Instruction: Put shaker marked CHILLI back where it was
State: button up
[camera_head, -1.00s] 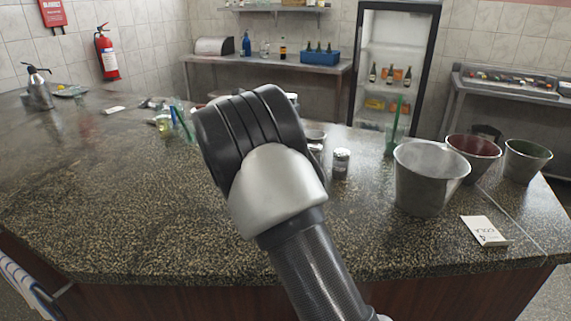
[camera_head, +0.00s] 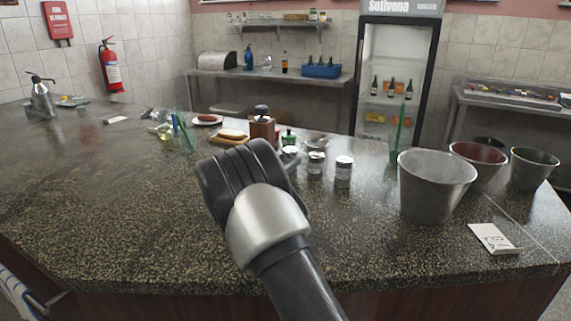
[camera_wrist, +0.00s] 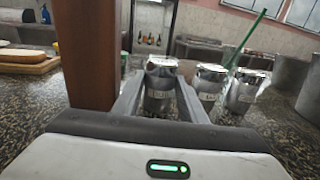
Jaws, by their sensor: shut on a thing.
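My gripper (camera_wrist: 160,100) is shut on a small metal shaker (camera_wrist: 161,80) with a pale label; its lettering is too small to read with certainty. The shaker is upright, at or just above the counter; I cannot tell whether it touches. In the head view the held shaker (camera_head: 290,153) shows partly behind my arm, which hides the fingers. Two similar shakers stand to its right in a row, the middle one (camera_head: 316,163) and the right one (camera_head: 343,171). They also show in the wrist view, the middle (camera_wrist: 207,86) and the right (camera_wrist: 243,92).
Bread on a board (camera_head: 230,136) lies further left. A metal bucket (camera_head: 432,185) and a white card (camera_head: 493,238) are at the right. The front left counter (camera_head: 120,210) is clear.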

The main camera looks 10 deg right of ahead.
jog(key=o, duration=0.9)
